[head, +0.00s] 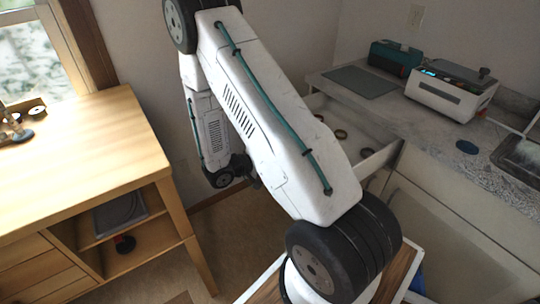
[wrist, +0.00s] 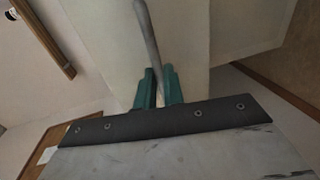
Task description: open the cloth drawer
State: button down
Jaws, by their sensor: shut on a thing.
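A pale drawer (head: 378,161) stands pulled out from under the grey counter in the head view, with several small round brownish things inside. I cannot tell whether it is the cloth drawer, and no cloth shows in it. In the wrist view a grey bar handle (wrist: 148,32) runs up a pale front (wrist: 185,45). My gripper (wrist: 159,72) has its teal fingers on either side of the handle's lower end and is shut on it.
The counter (head: 470,150) holds a white box-like device (head: 447,92), a teal case (head: 394,58) and a dark mat (head: 360,82). A wooden desk (head: 70,150) stands at the left. Floor (head: 225,235) shows between the desk and my base.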

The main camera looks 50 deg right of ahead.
jog(key=shift+a, duration=0.2)
jog(key=c, duration=1.5)
grip_release()
jog(key=shift+c, duration=0.2)
jog(key=shift+w, duration=0.1)
jog(key=v, duration=0.7)
jog(key=shift+a, duration=0.4)
